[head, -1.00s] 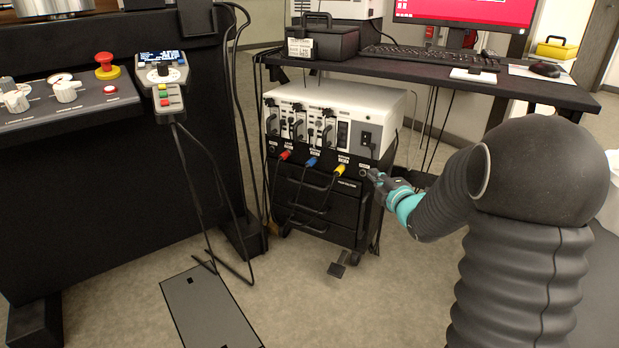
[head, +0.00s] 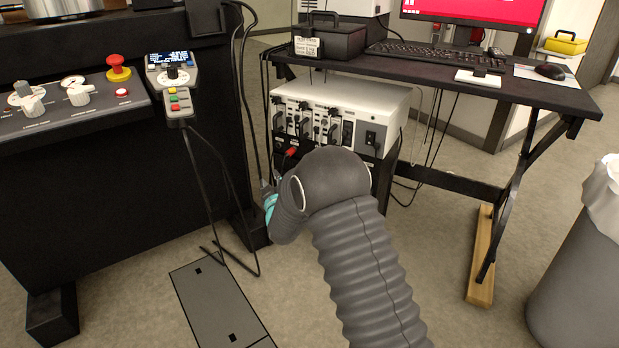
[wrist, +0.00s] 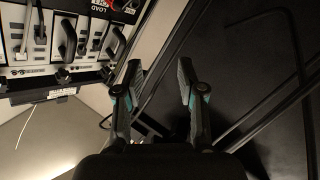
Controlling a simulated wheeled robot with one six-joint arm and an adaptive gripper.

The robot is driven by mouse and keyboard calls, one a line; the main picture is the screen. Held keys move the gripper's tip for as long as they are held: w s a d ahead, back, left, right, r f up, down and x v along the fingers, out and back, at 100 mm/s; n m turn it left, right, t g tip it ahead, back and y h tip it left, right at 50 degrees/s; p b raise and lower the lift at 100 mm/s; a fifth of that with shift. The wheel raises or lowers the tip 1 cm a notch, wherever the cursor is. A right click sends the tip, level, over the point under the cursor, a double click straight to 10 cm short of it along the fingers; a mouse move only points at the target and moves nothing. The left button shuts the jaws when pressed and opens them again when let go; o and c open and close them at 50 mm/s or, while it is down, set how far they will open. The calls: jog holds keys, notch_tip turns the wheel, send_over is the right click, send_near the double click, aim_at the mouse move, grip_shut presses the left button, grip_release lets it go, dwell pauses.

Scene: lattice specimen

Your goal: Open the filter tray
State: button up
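The white-and-black controller cabinet (head: 350,100) stands under the desk. Its lower black drawers, the likely place of the filter tray, are hidden behind my arm in the head view, and I cannot pick out the tray. In the wrist view, the cabinet's connector panel (wrist: 50,45) fills the upper left, with a small black labelled part (wrist: 55,95) below it whose print is unreadable. My gripper (wrist: 158,72) is open and empty, with a clear gap between its fingers. In the head view it is mostly hidden, beside the cabinet's left side near the black machine frame.
A black machine frame (head: 110,190) with a control panel stands at left. Cables (head: 215,190) hang between it and the cabinet. A grey floor plate (head: 222,305) lies in front. A grey bin (head: 580,260) stands right; open floor lies at front right.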

jog(key=d+f+m+g+h, duration=0.25)
jog(key=m+h, duration=0.35)
jog(key=m, duration=1.1)
jog(key=d+f+m+g+h, duration=0.25)
jog(key=m+h, duration=0.45)
jog(key=m, duration=1)
jog(key=shift+t, duration=0.5)
jog(key=x, duration=1.3)
jog(key=shift+w+f+p, duration=0.15)
jog(key=shift+w+p, duration=0.15)
jog(key=shift+w, duration=0.15)
grip_shut()
